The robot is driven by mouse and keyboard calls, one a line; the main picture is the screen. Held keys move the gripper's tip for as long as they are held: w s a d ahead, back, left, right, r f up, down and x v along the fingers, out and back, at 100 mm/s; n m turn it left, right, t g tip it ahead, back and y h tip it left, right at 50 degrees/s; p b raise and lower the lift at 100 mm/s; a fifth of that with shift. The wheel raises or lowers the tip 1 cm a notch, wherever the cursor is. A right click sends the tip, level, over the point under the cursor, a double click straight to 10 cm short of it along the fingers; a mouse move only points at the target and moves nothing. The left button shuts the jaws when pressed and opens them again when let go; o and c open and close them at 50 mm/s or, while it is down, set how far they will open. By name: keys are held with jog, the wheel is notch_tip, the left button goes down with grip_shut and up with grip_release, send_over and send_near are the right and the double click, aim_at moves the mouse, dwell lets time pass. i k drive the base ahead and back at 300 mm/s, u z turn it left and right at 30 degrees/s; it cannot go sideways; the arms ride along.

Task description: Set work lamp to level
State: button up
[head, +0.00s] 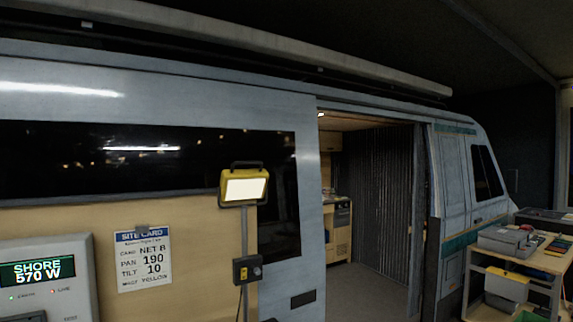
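The work lamp (230,174) is yellow with a dark handle on top, and its rectangular panel is lit warm white. It stands on a thin pole (244,232) at the middle of the head view, in front of the van's side. The panel faces roughly towards me; its exact tilt cannot be told from here. A small dark box (247,269) with a knob or button is fixed to the pole below the lamp. My gripper is not in view.
A site card (143,261) on the tan board reads "NET B", "PAN 190", "TILT 10". A grey panel (75,259) at lower left shows "SHORE 570 W". The van's (310,200) side doorway is open. A loaded cart (509,264) stands at right.

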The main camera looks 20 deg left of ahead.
aim_at(246, 184)
jog(key=u, duration=0.25)
jog(key=i, duration=0.75)
jog(key=u, duration=0.65)
